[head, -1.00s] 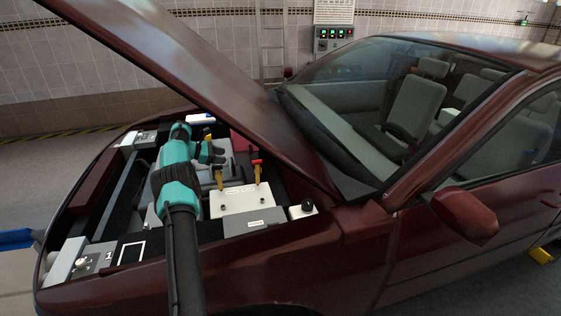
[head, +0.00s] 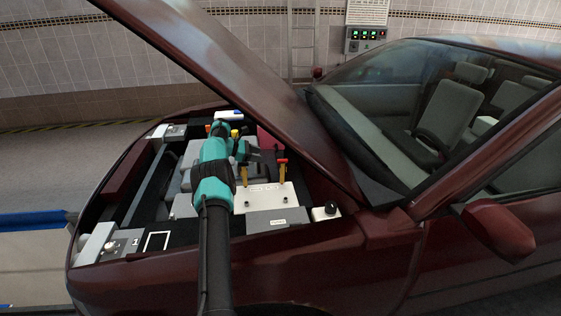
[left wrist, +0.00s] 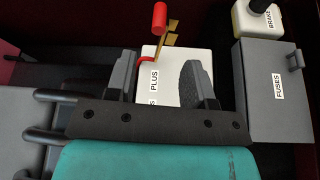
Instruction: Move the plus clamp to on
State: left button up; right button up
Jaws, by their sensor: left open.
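The plus clamp, with a red top and a brass body, stands on the white battery block (head: 265,198) in the engine bay. In the head view the plus clamp (head: 282,172) is just right of my left gripper (head: 253,152). In the left wrist view the plus clamp (left wrist: 167,36) shows beyond the fingers, above the white PLUS-labelled top (left wrist: 153,90). My left gripper (left wrist: 161,80) is open, its two dark fingers apart over this top with nothing clearly between them. A second brass clamp (head: 244,174) is partly hidden near the gripper in the head view. My right gripper is not in view.
The raised hood (head: 230,75) slopes over the bay behind the gripper. The grey FUSES box (left wrist: 278,92) and a BRAKE reservoir (left wrist: 256,18) stand to the right in the wrist view. A panel with green displays (head: 364,38) hangs on the wall.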

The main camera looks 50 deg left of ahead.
aim_at(281, 160)
pick_arm(q)
jog(key=x, duration=1.2)
jog(key=shift+s, duration=0.1)
grip_shut()
